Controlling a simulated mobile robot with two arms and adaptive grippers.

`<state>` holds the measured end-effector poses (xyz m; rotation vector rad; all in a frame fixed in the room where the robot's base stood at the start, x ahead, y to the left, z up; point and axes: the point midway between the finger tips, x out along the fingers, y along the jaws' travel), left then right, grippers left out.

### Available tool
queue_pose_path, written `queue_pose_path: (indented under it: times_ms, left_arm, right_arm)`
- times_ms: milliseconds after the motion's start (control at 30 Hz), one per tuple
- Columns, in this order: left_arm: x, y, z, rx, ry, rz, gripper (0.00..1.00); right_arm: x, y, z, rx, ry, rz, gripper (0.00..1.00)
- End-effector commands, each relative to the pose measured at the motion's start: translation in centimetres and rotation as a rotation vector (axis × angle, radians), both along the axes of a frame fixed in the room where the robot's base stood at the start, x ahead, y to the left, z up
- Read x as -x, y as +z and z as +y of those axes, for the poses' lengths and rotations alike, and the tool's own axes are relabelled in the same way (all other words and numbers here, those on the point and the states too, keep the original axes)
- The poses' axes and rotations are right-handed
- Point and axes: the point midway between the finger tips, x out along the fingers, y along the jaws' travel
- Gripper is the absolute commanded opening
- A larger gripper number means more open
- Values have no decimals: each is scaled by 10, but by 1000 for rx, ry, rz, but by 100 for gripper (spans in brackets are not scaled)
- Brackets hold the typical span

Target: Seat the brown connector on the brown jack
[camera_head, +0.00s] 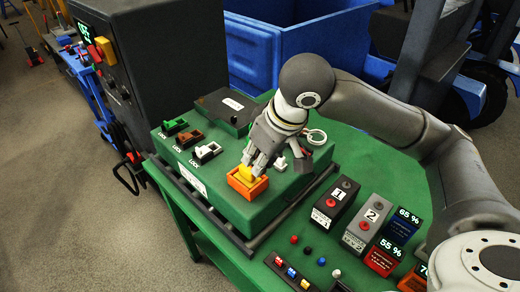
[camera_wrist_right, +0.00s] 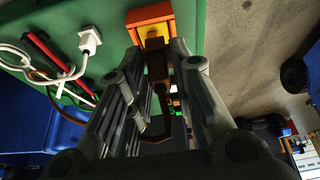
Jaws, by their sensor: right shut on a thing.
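The brown connector (camera_wrist_right: 157,68) is between the fingers of my right gripper (camera_wrist_right: 160,85) in the right wrist view, with a dark brown cable looping back from it. In the head view my right gripper (camera_head: 257,160) points down just over an orange holder (camera_head: 242,188) with a yellow inside, and the connector is hidden there. I cannot tell whether the connector touches the holder. The brown jack (camera_head: 189,138) is on the green box, left of the gripper, between a green jack (camera_head: 174,126) and a white jack (camera_head: 207,151). My left gripper is not in view.
A white plug (camera_wrist_right: 90,40) with a looped cable lies beside the gripper. A dark block (camera_head: 225,108) stands at the box's back. Numbered boxes (camera_head: 335,203) and percent-marked blocks (camera_head: 383,258) stand on the green table at right. A dark cabinet (camera_head: 160,60) rises behind left.

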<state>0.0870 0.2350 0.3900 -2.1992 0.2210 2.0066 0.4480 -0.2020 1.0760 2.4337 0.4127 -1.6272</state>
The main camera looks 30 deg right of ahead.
Motion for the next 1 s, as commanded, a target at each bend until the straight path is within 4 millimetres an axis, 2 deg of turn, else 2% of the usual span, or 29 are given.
queue_pose_path:
  times_ms: [100, 433, 1000]
  left_arm:
    - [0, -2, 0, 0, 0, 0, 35]
    - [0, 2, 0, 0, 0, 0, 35]
    - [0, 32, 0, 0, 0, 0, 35]
  right_arm:
    - [0, -7, 0, 1, 0, 0, 13]
    - [-3, -5, 1, -1, 0, 0, 13]
    - [-58, -4, 17, -1, 0, 1, 13]
